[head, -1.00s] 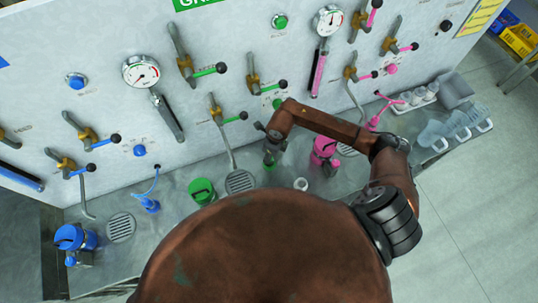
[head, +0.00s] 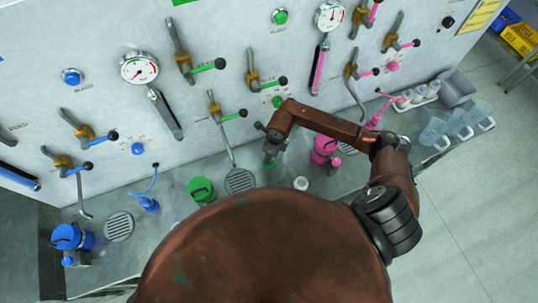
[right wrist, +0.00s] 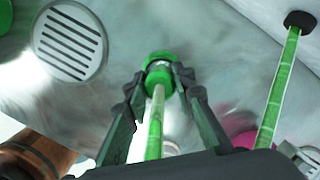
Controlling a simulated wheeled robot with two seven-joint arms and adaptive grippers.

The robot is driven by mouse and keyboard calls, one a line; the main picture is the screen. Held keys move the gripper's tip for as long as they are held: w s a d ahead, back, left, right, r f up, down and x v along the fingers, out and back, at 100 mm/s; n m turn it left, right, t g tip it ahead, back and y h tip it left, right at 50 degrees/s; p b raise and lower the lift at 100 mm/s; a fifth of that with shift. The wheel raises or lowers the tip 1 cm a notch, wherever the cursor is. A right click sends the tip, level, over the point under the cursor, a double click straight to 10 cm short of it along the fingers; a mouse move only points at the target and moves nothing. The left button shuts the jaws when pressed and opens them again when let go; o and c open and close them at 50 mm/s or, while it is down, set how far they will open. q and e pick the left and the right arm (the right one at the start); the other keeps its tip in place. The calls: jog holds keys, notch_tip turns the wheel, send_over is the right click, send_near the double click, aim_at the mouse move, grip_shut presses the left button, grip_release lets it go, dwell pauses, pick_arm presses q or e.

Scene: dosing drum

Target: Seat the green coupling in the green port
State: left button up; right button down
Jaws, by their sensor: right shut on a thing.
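My right gripper (head: 271,155) is in front of the panel, above the bench, between the green canister and the pink one. In the right wrist view, my right gripper (right wrist: 158,78) is shut on the green coupling (right wrist: 160,60), with a pale green hose (right wrist: 155,125) running from it toward the camera. In the head view the arm and fingers hide most of the coupling. A small round green fitting (head: 278,101), which looks like the green port, is on the panel just above the gripper, apart from it. My left gripper is not in view.
A green canister (head: 201,190) and a drain grate (head: 239,181) are left of the gripper. A pink canister (head: 324,148) and small white cup (head: 301,183) are right. Levers, including a green-handled one (head: 268,83), stick out of the panel. The blue canister (head: 70,238) is far left.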

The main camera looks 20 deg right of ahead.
jog(key=c, duration=1.5)
grip_release()
jog(key=shift+c, duration=0.2)
jog(key=shift+r, duration=0.1)
jog(key=shift+r+p, duration=1.9)
jog(key=shift+r, duration=1.55)
jog(key=shift+a+f, duration=0.1)
